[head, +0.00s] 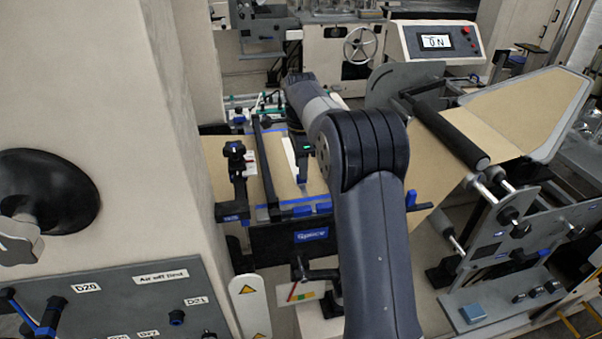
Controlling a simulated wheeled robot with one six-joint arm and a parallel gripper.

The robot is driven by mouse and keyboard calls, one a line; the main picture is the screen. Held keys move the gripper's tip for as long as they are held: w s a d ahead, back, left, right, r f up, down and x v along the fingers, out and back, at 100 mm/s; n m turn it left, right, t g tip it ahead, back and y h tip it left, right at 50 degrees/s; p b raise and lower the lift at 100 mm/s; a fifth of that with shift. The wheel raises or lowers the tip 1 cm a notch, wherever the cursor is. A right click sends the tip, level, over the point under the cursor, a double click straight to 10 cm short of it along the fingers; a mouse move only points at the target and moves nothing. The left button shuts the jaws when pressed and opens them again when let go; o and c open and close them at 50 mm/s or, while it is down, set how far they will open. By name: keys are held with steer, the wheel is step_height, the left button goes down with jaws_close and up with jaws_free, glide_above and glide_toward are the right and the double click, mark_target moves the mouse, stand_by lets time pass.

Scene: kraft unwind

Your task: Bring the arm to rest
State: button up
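My arm (375,230) rises from the bottom of the head view, bends at a dark ribbed elbow and reaches away to the upper left. Its wrist turns down over the splice table, where brown kraft web (280,165) lies between blue-edged bars. My gripper (302,172) points down just above or at this table. It is small and partly hidden by my elbow, so I cannot tell whether its fingers are open, touching the table or holding anything. A small green light shows near the wrist.
A beige machine column (110,100) with a black knob (45,190) stands close on the left. On the right are a black roller (450,135), kraft web and a roller frame (500,250). A control box with a screen (436,42) and a handwheel (360,45) stand behind.

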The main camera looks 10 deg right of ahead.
step_height(320, 180, up, 8)
steer(key=shift+f, duration=0.25)
step_height(320, 180, down, 11)
steer(key=shift+r+p, duration=0.15)
steer(key=shift+p, duration=0.2)
stand_by(0.4)
steer(key=shift+r, duration=0.15)
